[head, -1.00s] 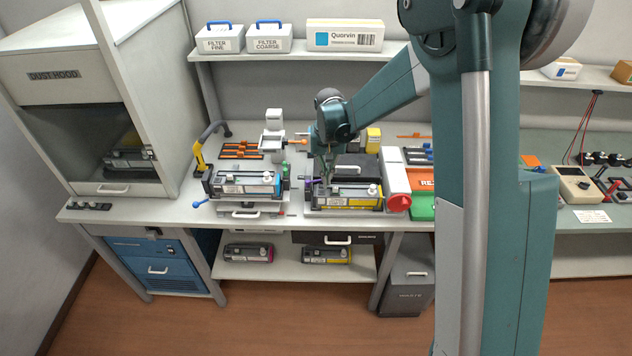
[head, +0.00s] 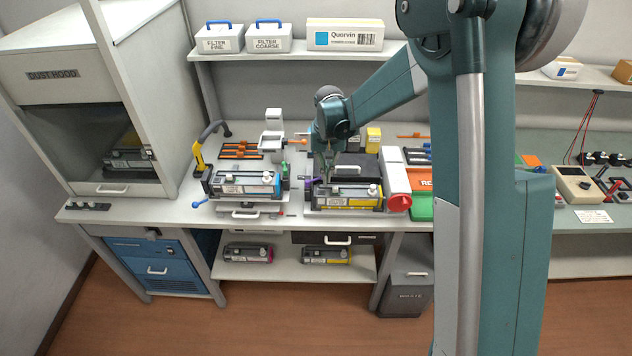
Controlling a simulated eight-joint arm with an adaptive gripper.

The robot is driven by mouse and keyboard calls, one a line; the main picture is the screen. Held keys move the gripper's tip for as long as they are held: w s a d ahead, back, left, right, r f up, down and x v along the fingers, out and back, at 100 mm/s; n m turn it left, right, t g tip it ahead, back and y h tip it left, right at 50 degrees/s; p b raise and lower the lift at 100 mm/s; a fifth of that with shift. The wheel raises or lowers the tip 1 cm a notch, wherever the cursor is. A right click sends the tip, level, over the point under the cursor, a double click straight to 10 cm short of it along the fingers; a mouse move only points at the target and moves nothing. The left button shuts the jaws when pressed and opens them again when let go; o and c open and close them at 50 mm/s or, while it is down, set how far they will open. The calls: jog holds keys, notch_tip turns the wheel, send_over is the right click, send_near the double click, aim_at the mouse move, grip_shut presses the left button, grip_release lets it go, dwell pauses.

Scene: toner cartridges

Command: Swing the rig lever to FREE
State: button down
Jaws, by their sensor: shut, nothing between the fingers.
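My gripper (head: 324,178) points down at the left end of the yellow-marked cartridge (head: 346,200), close to a small purple part (head: 310,184). It is shut and empty; whether it touches anything is too small to tell. Left of it, a cyan-marked cartridge (head: 243,184) lies in a fixture with a blue-tipped lever (head: 200,203) at its left front. A red knob (head: 398,202) is at the right end of the yellow cartridge's fixture. No FREE marking is readable, and I cannot tell which of these is the rig lever.
A yellow-and-black curved handle (head: 203,148) stands at the bench's left, beside the dust hood (head: 55,76). A press-like stand with an orange handle (head: 297,141) is behind the cyan cartridge. A dark case (head: 356,165) lies behind the yellow cartridge.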

jog(key=shift+w+a+f, duration=0.15)
jog(key=shift+w+f, duration=0.05)
dwell(0.5)
jog(key=shift+w+a, duration=0.1)
jog(key=shift+w, duration=0.3)
jog(key=shift+w+r, duration=0.1)
jog(key=shift+w, duration=0.05)
jog(key=shift+w+a+b, duration=0.2)
jog(key=shift+w+b, duration=0.05)
jog(key=shift+w, duration=0.25)
jog(key=shift+w+a+b, duration=0.2)
jog(key=shift+w+b, duration=0.05)
jog(key=shift+w, duration=0.2)
dwell(0.8)
jog(key=shift+w+a+b, duration=0.45)
jog(key=shift+w+a, duration=0.5)
jog(key=shift+a, duration=0.1)
dwell(1.5)
jog(key=shift+r, duration=0.1)
notch_tip(320, 180, up, 7)
jog(key=p, duration=0.2)
dwell(0.9)
dwell(0.5)
